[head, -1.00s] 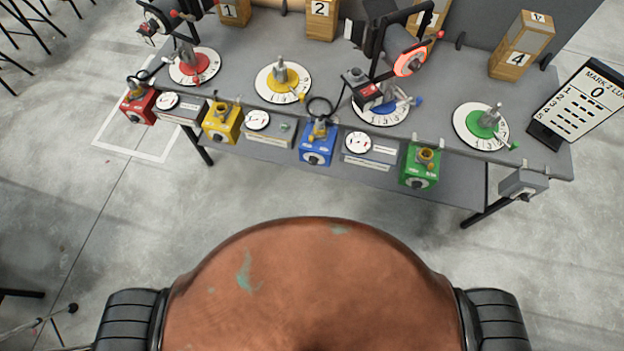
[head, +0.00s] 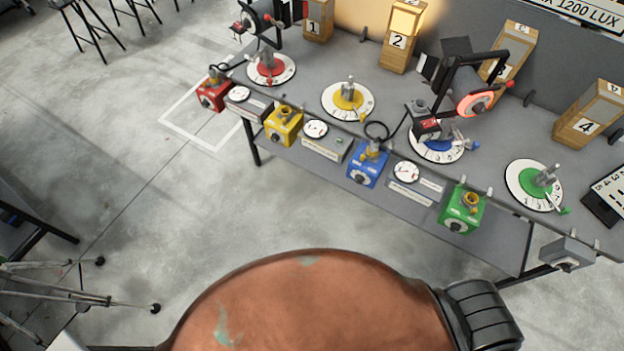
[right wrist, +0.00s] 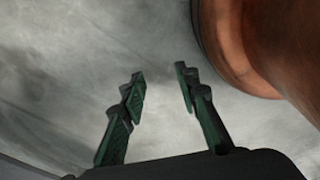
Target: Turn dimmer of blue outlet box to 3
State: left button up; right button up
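The blue outlet box (head: 367,165) hangs at the front edge of the grey table in the head view, between the yellow and green boxes. Its dark round dimmer knob (head: 361,178) is on the front face; its setting is too small to read. A plug sits on top of the box, with a black cable running toward the lamp on the blue dial. My right gripper (right wrist: 160,88) is open and empty in the right wrist view, above bare floor. Neither gripper shows in the head view, and the left one is in no view.
A red box (head: 213,95), a yellow box (head: 283,126) and a green box (head: 463,210) line the table edge (head: 300,148), with gauges between them. A lamp (head: 473,104) glowing orange stands on the blue dial (head: 420,150). Open floor (head: 220,215) lies before the table.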

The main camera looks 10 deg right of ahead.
aim_at(359, 178)
jog(key=u, duration=0.85)
jog(key=i, duration=1.15)
jog(key=z, duration=2.4)
